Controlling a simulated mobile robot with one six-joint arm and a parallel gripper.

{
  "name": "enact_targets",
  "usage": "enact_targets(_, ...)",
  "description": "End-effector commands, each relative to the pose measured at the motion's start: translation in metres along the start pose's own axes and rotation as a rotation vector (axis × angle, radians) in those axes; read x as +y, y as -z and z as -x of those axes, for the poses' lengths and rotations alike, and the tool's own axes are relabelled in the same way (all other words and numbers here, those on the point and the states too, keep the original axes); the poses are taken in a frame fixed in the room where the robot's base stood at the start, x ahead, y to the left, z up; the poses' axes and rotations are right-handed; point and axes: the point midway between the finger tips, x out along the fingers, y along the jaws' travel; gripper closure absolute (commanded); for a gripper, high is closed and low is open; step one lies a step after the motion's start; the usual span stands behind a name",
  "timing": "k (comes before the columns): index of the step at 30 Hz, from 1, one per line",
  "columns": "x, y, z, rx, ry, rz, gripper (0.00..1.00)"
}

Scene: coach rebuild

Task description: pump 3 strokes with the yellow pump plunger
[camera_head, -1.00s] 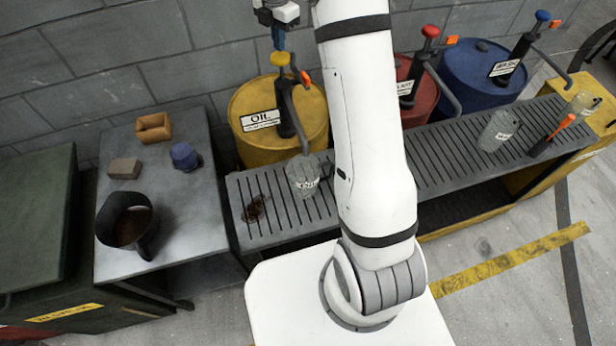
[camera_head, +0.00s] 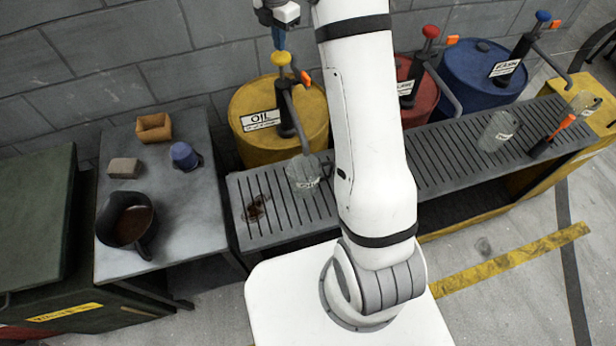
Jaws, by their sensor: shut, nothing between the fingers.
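The yellow pump plunger (camera_head: 281,58) is a yellow knob on top of a dark pump on the yellow drum (camera_head: 245,100) labelled OIL. My gripper (camera_head: 279,46) is shut and empty, pointing down right at the knob from above. I cannot tell whether its tips touch the knob. The pump's dark spout (camera_head: 298,120) curves down towards a clear jar (camera_head: 303,178) on the slatted grate. My arm hides the area just right of the jar.
A red drum (camera_head: 418,105) and a blue drum (camera_head: 470,70) with their own pumps stand to the right. The slatted grate (camera_head: 450,160) runs along the front and bears other jars. A grey table (camera_head: 180,235) at left holds a dark pitcher (camera_head: 108,222) and small blocks.

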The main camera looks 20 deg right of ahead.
Motion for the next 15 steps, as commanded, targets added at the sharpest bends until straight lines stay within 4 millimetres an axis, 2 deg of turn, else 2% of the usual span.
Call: enact_targets(15, 0.000, 0.000, -0.010, 0.000, 0.000, -0.001, 1.00)
